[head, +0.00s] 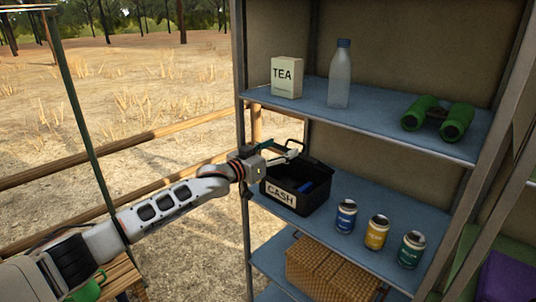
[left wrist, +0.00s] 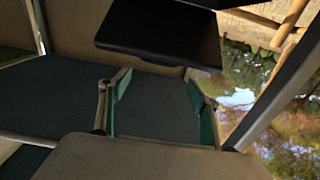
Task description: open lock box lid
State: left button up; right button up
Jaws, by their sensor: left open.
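The black lock box (head: 317,196), with a white CASH label on its front, sits on the middle shelf against the left post. Its top appears open, and a blue item (head: 307,187) shows inside. A dark raised panel at the box's back may be its lid. My left gripper (head: 286,151) is open and empty above the back left of the box. In the left wrist view, its green-padded fingers (left wrist: 160,105) are spread over the shelf. A black flat panel (left wrist: 160,42) lies beyond them; I cannot tell whether it is lid or box wall. My right gripper is not in view.
Three cans (head: 377,233) stand right of the box on the blue middle shelf (head: 325,218). The upper shelf (head: 375,118) above holds a tea box (head: 286,77), a bottle (head: 340,74) and green binoculars (head: 438,118). The left shelf post (head: 243,130) is close to my arm. A woven basket (head: 330,272) sits below.

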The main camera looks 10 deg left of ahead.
pick_arm(q)
jog(key=shift+v, duration=2.55)
jog(key=shift+r, duration=0.1)
jog(key=shift+c, duration=0.3)
